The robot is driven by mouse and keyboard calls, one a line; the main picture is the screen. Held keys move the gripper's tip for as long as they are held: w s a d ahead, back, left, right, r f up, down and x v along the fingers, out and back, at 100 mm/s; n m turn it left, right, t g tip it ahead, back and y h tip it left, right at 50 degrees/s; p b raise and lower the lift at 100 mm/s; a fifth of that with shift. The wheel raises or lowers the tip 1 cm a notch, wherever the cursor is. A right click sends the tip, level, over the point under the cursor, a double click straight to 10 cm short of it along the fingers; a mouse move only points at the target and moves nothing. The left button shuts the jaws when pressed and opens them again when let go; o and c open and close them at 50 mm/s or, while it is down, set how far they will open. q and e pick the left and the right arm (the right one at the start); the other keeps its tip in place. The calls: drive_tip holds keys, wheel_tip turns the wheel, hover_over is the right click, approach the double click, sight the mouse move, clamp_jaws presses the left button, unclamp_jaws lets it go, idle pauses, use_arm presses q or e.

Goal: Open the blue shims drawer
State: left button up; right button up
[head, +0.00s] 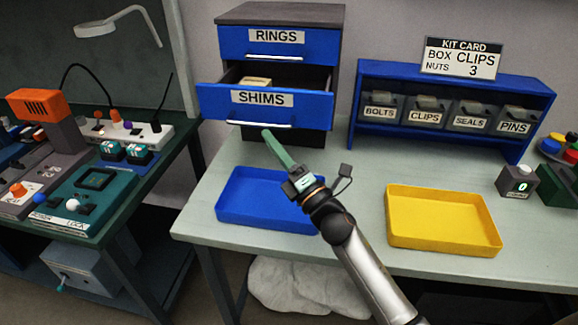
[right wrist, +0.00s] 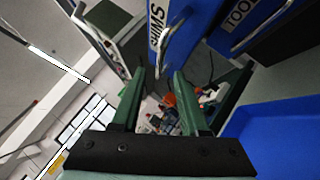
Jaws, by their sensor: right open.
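The blue shims drawer (head: 300,106) stands pulled out from the dark cabinet (head: 338,45), with a small tan box (head: 255,82) inside. Its label and pale handle (head: 262,124) face the front. The drawer front (right wrist: 157,38) and its handle (right wrist: 175,42) also show in the right wrist view. My right gripper (head: 268,135) is just below and in front of the handle in the head view. My left gripper is not in view.
The blue rings drawer (head: 310,46) above is shut. A blue tray (head: 235,212) lies under my right arm, and a yellow tray (head: 440,248) lies to its right. A blue rack (head: 455,78) of labelled bins stands behind. The table between the trays is clear.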

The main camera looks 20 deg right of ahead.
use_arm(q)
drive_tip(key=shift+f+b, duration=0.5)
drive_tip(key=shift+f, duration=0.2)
use_arm(e)
drive_tip(key=v, duration=0.6)
drive_tip(key=shift+s, duration=0.1)
drive_tip(key=shift+s+d+f, duration=0.1)
